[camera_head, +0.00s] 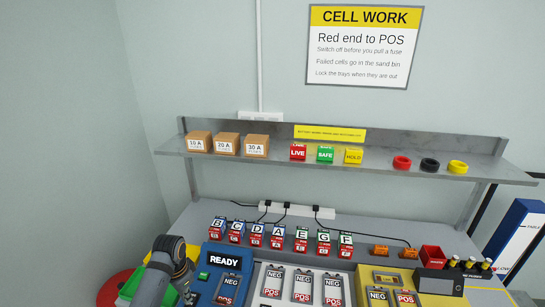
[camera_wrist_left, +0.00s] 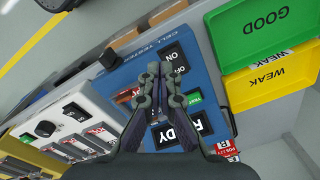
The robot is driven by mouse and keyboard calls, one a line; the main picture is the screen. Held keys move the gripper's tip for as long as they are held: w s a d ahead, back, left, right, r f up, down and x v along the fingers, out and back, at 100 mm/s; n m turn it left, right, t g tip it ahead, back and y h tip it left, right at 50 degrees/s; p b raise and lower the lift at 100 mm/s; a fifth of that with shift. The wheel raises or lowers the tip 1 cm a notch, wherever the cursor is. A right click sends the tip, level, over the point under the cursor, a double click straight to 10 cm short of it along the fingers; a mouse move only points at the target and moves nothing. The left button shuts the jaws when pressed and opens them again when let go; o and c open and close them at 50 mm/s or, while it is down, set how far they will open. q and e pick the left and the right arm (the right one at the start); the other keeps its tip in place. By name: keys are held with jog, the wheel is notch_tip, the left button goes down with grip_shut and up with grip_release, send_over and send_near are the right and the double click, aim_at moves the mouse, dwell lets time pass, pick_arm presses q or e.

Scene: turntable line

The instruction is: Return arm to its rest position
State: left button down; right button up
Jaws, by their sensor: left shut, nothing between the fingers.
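My left arm (camera_head: 170,268) comes in at the lower left of the head view, beside the blue cell tester (camera_head: 216,250). In the left wrist view my left gripper (camera_wrist_left: 161,72) has its fingers closed together, with nothing between them. It is over the blue cell tester (camera_wrist_left: 205,62), whose READY display is partly hidden behind the fingers. No cell is in the fingers. My right gripper is not in view.
A green GOOD tray (camera_wrist_left: 266,24) and a yellow WEAK tray (camera_wrist_left: 270,78) lie beside the tester. White cell bays (camera_head: 288,271), a yellow unit (camera_head: 372,274) and a row of lettered cells cover the bench. A shelf (camera_head: 375,157) runs above.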

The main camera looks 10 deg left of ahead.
pick_arm(q)
jog(key=s+d+r+n+t, duration=0.2)
jog(key=s+d+n, duration=0.1)
jog(key=s, duration=0.6)
jog(key=s+d+r+n+t, duration=0.15)
jog(key=s+d, duration=0.25)
jog(key=s, duration=0.6)
jog(key=s+a+f+n+g+b, duration=0.1)
jog(key=a+f, duration=0.1)
jog(key=f, duration=1.3)
jog(key=s+a+f+g+b, duration=0.1)
jog(key=s+f, duration=0.1)
jog(key=f, duration=1.4)
jog(key=s+a+f+b, duration=0.1)
jog(key=s+f, duration=1.4)
jog(key=s, duration=0.2)
jog(key=shift+s+f+g+y, duration=0.15)
jog(key=shift+f+g+y, duration=0.15)
jog(key=shift+f+g, duration=0.05)
